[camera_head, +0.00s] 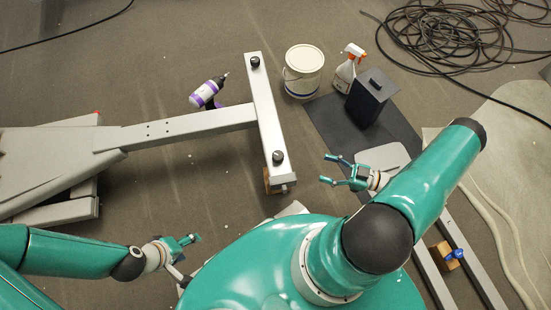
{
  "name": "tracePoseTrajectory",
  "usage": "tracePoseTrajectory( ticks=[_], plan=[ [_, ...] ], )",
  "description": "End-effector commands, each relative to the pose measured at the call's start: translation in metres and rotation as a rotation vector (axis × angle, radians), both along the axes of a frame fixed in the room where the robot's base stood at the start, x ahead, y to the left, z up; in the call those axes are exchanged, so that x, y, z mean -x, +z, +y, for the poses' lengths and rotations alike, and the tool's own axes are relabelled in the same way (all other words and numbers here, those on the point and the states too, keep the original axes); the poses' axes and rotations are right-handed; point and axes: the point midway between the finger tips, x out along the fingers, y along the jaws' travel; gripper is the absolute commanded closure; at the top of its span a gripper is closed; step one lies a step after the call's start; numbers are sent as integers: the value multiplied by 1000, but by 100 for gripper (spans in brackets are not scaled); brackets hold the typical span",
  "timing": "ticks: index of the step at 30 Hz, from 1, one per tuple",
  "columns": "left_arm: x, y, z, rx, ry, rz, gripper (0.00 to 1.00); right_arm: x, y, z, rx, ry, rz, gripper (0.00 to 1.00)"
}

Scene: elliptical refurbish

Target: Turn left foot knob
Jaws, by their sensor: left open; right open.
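A pale grey T-shaped frame with a crossbar (267,110) lies on the floor in the middle. One black foot knob (255,63) stands on the crossbar's far end, and another black foot knob (278,156) on its near end. My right gripper (328,169) is open and empty, to the right of the near knob and apart from it. My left gripper (189,252) is open and empty, at the lower left, well short of both knobs. Its lower finger is hard to make out against my base. No gripper touches a knob.
A white bucket (303,70), a spray bottle (348,68) and a dark box (371,96) stand beyond the crossbar. Coiled black cable (440,40) lies at upper right. Floor left of the crossbar is mostly clear.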

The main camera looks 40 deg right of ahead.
Motion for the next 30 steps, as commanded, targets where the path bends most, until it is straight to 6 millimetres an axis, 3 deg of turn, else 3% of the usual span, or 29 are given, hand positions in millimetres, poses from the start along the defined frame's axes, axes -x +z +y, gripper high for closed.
tracePoseTrajectory(
  ticks=[5, 21, 30],
  plan=[
    [0, -2, 0, 0, 0, -1, 35, -11, 0, 11, -3, 5, -7, 35],
    [0, -15, 0, 0, 0, 0, 35, -98, -1, 79, -3, 8, -4, 35],
    [0, -20, 0, 0, 0, 0, 35, -126, 0, 101, -1, 5, -3, 35]
  ],
)
